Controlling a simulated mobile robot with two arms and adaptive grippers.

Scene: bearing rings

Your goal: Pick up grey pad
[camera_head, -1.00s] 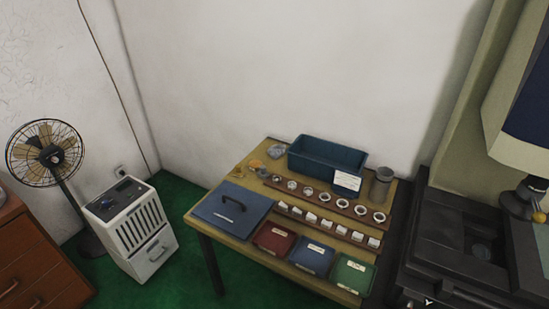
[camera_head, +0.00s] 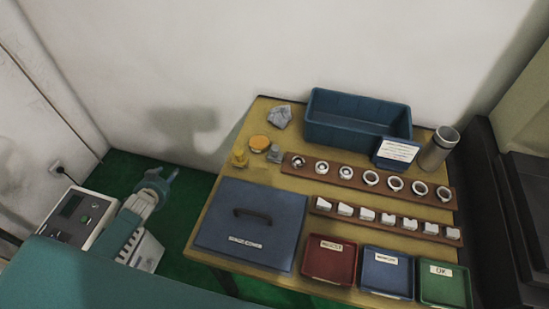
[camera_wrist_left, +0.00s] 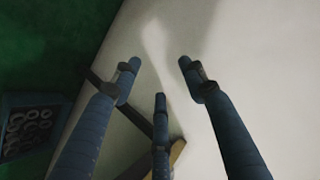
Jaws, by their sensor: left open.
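Two grey things lie at the table's back left in the head view: a pale grey, crumpled-looking piece (camera_head: 281,116) and a smaller grey piece (camera_head: 275,154) nearer the ring rack. I cannot tell for sure which is the grey pad. My left gripper (camera_head: 157,183) is raised left of the table, apart from both pieces. In the left wrist view its fingers (camera_wrist_left: 159,76) are spread and empty, facing a pale wall. No grey pad is recognisable in that view. My right gripper is not in view.
A yellow round item (camera_head: 259,143) and a small yellow piece (camera_head: 239,157) lie near the grey pieces. A blue bin (camera_head: 345,134), a ring rack (camera_head: 330,175) and a lidded blue case (camera_head: 250,225) stand on the table (camera_head: 225,150). A wall rises behind.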

